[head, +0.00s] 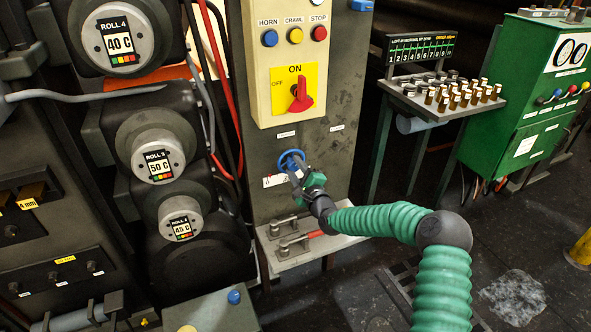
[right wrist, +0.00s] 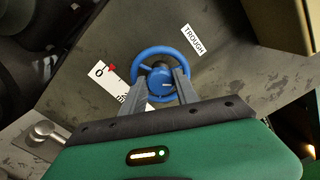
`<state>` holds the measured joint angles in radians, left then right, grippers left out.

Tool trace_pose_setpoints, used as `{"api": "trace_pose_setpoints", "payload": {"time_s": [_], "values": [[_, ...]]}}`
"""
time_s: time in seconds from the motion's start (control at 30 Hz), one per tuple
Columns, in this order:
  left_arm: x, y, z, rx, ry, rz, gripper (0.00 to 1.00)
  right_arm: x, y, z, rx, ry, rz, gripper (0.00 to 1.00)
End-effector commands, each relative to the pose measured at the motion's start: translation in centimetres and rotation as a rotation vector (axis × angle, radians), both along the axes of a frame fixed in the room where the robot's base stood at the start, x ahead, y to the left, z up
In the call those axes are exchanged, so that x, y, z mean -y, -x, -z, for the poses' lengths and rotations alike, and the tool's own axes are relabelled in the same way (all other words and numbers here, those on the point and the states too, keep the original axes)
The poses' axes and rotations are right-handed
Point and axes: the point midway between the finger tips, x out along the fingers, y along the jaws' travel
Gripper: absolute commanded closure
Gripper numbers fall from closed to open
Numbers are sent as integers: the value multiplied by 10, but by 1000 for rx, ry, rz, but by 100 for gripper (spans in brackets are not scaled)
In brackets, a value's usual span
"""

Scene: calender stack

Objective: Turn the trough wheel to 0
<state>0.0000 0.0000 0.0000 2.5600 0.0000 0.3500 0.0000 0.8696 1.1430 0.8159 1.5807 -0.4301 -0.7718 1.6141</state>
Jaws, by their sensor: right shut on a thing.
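The trough wheel is a small blue handwheel (head: 291,158) on the grey cabinet front, below the red ON/OFF switch. It also shows in the right wrist view (right wrist: 147,53), next to a label reading TROUGH (right wrist: 193,39). A white scale plate (right wrist: 114,80) beside the wheel shows a 0 and a red pointer mark near it; its lower part is hidden by a finger. My right gripper (head: 299,172) is at the wheel, its two fingers (right wrist: 160,86) shut on the wheel's near side. My left gripper is not in view.
A cream panel (head: 262,80) with HORN, CRAWL and STOP buttons is above the wheel. Rolls with temperature tags (head: 163,155) stand left. A rack of small cylinders (head: 460,95) and a green cabinet (head: 530,110) are right.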

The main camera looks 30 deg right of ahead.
Motion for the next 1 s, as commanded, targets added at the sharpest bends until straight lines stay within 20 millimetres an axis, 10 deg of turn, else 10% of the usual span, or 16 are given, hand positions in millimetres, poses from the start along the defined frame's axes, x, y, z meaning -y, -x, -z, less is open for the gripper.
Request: {"api": "trace_pose_setpoints", "payload": {"time_s": [1.0], "values": [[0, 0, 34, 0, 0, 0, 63, 0, 1, 4, 34, -790, -3, 100]]}}
